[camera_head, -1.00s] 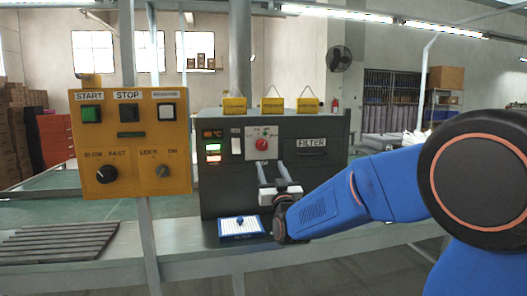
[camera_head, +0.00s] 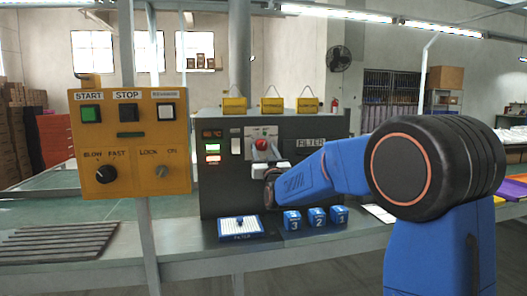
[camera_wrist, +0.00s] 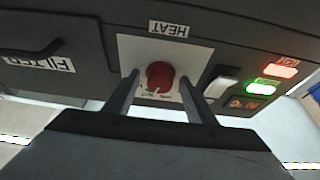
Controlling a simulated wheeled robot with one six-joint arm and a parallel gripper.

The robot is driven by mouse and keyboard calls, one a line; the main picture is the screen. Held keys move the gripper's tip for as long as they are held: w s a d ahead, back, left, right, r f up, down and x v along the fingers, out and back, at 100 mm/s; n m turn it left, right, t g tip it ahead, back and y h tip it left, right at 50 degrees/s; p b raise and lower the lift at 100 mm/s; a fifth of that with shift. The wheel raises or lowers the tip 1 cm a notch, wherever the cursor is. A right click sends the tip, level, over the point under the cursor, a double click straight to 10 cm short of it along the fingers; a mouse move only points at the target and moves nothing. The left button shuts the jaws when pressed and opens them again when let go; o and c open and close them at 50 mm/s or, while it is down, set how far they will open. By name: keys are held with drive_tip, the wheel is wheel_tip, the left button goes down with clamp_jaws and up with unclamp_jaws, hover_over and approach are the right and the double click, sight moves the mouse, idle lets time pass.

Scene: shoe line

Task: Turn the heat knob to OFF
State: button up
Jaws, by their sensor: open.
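The heat knob is a round red knob (camera_head: 261,144) on a pale plate on the dark machine's front. In the wrist view the red knob (camera_wrist: 160,75) lies between the tips of my two fingers, with the HEAT label (camera_wrist: 168,28) beside it, upside down. My gripper (camera_wrist: 157,88) is open, one finger on each side of the knob, with no clear contact visible. In the head view my gripper (camera_head: 262,160) is at the knob plate and partly covers it. The small markings around the knob are too blurred to read.
A white rocker switch (camera_wrist: 224,84) and lit red and green indicators (camera_wrist: 262,86) are beside the knob plate. A FILTER drawer (camera_head: 311,143) is on its other side. Blue numbered blocks (camera_head: 316,217) and a blue-rimmed filter tray (camera_head: 240,228) lie below. A yellow control box (camera_head: 131,143) stands left.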

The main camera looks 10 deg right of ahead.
drive_tip(key=shift+c, duration=0.6)
drive_tip(key=c, duration=0.8)
drive_tip(key=shift+n+y, duration=0.4)
drive_tip(key=shift+n, duration=0.2)
drive_tip(key=n+y, duration=0.2)
drive_tip(key=n, duration=0.2)
drive_tip(key=shift+d+r, duration=0.1)
drive_tip(key=shift+d, duration=0.1)
drive_tip(key=n+g+y, duration=0.1)
drive_tip(key=n, duration=0.2)
drive_tip(key=n+y, duration=0.1)
drive_tip(key=n, duration=0.2)
drive_tip(key=shift+d+r+n+g+y, duration=0.15)
drive_tip(key=shift+n+g+y, duration=0.15)
drive_tip(key=shift+g+y, duration=0.1)
drive_tip(key=shift+c, duration=0.4)
drive_tip(key=n, duration=0.2)
drive_tip(key=n+g+y, duration=0.1)
drive_tip(key=n, duration=0.1)
drive_tip(key=shift+d+r+g, duration=0.1)
drive_tip(key=shift+r+g, duration=0.05)
drive_tip(key=shift+g, duration=0.15)
drive_tip(key=shift+r+n+g, duration=0.2)
drive_tip(key=shift+n+g, duration=0.6)
drive_tip(key=shift+n, duration=1.5)
